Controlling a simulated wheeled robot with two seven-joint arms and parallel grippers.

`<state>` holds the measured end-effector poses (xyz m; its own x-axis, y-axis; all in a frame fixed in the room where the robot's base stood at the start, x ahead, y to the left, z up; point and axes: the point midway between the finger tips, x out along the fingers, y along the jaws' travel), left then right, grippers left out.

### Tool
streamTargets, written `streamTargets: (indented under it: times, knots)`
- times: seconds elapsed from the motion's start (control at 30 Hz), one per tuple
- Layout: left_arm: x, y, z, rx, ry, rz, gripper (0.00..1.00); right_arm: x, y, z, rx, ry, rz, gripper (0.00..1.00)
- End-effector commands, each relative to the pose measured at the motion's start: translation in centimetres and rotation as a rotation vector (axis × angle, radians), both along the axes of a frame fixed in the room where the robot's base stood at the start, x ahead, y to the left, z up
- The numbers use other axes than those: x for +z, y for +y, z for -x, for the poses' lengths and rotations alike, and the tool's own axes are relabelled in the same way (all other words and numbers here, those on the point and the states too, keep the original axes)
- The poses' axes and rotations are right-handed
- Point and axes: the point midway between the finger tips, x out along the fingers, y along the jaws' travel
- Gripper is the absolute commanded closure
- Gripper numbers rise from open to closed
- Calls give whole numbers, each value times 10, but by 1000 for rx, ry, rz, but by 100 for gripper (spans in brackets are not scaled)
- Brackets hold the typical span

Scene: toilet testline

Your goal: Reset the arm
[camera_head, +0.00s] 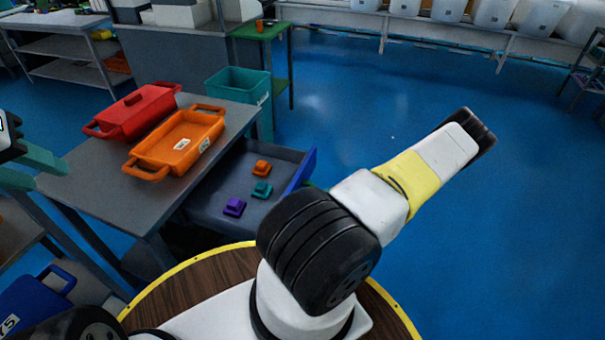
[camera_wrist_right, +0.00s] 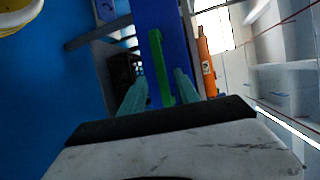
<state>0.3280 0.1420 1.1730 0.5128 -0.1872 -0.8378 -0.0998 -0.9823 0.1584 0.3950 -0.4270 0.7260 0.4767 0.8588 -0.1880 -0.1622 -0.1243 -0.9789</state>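My left gripper (camera_head: 48,174) comes in at the left edge of the head view. Its two teal fingers are apart with nothing between them, close to the grey table's left edge. My right arm reaches out to the right over the blue floor in the head view, and its gripper is not visible there. In the right wrist view, the right gripper (camera_wrist_right: 160,88) shows two teal fingers spread apart. A green bar (camera_wrist_right: 160,66) appears between them; I cannot tell how far beyond the fingertips it is.
A grey table (camera_head: 82,185) carries a red bin (camera_head: 135,112) and an orange tray (camera_head: 178,140). Its open drawer (camera_head: 212,203) holds orange, teal and purple pieces. A teal bin (camera_head: 240,86) stands behind. A blue bin (camera_head: 38,300) is at lower left. The floor at right is clear.

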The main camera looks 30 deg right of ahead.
Motion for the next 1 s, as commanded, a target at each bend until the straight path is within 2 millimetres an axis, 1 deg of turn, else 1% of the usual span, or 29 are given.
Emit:
streamTargets:
  times: [0.33,0.4,0.47,0.57,0.67,0.7,0.83,0.97,1.0]
  knots:
    - [0,0,0,0,0,0,64,0,0,-1,1,1,1,62]
    - [0,0,0,0,0,0,64,4,2,-3,15,7,9,62]
    - [0,0,0,0,0,0,64,13,4,-7,43,22,29,62]
    - [0,0,0,0,0,0,64,37,11,-21,121,66,91,62]
    - [0,0,0,0,0,0,64,73,25,-37,222,128,188,62]
    - [0,0,0,0,0,0,64,88,32,-42,261,154,232,62]
    - [0,0,0,0,0,0,64,138,56,-58,362,221,382,62]
    - [0,0,0,0,0,0,64,188,84,-68,434,264,540,62]
    - [0,0,0,0,0,0,64,203,93,-70,449,273,590,62]
